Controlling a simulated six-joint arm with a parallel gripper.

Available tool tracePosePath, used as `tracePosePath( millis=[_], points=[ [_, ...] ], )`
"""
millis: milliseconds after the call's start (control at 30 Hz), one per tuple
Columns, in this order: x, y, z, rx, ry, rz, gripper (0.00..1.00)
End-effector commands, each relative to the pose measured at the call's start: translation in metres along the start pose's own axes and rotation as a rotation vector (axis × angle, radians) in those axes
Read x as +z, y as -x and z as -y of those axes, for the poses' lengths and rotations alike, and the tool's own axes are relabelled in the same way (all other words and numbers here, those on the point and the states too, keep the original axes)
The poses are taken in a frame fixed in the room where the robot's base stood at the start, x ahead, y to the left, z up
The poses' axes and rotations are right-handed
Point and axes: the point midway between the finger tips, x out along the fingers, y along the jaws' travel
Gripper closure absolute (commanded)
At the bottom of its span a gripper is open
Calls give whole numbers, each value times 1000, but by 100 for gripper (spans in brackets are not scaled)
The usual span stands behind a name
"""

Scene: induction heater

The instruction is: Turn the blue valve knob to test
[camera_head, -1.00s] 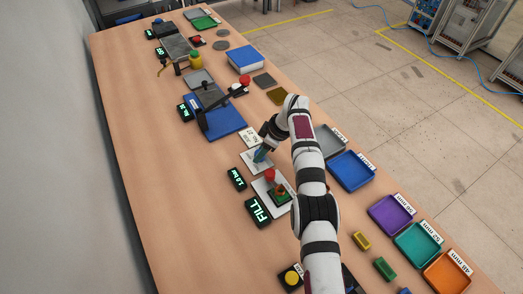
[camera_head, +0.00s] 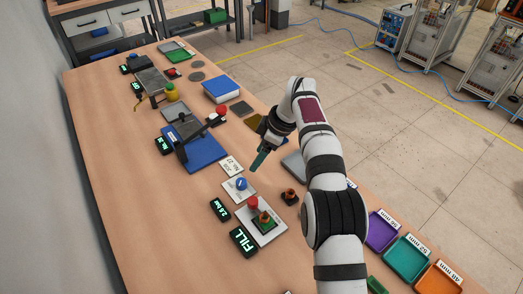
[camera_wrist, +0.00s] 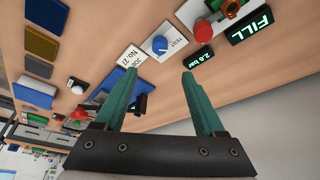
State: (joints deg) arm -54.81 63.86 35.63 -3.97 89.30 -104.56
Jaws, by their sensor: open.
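The blue valve knob (camera_head: 241,184) stands on a white plate (camera_head: 233,193) at the middle of the bench. In the wrist view the blue knob (camera_wrist: 159,44) lies beyond my fingertips, roughly centred between them, with a small printed label beside it. My gripper (camera_head: 259,161) is open and empty, apart from the knob, above and to its right in the head view. Its two green fingers (camera_wrist: 159,76) are spread in the wrist view. The display (camera_head: 243,241) in front reads FILL, and a smaller display (camera_head: 220,209) shows a bar value.
A blue base with a lever (camera_head: 203,152) is farther back. Coloured trays (camera_head: 405,258) line the right edge. The left side of the bench is clear.

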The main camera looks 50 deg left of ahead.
Motion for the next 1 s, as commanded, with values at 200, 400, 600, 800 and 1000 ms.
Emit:
tracePosePath(
  millis=[200, 400, 600, 800, 1000],
  points=[
    [0, 19, 0, 0, 0, 0, 28],
    [0, 19, 0, 0, 0, 0, 28],
    [-8, 9, 10, 47, -254, 99, 28],
    [-30, -6, 39, 347, -930, 203, 28],
    [-55, -9, 61, 565, -1344, 59, 28]
  ],
)
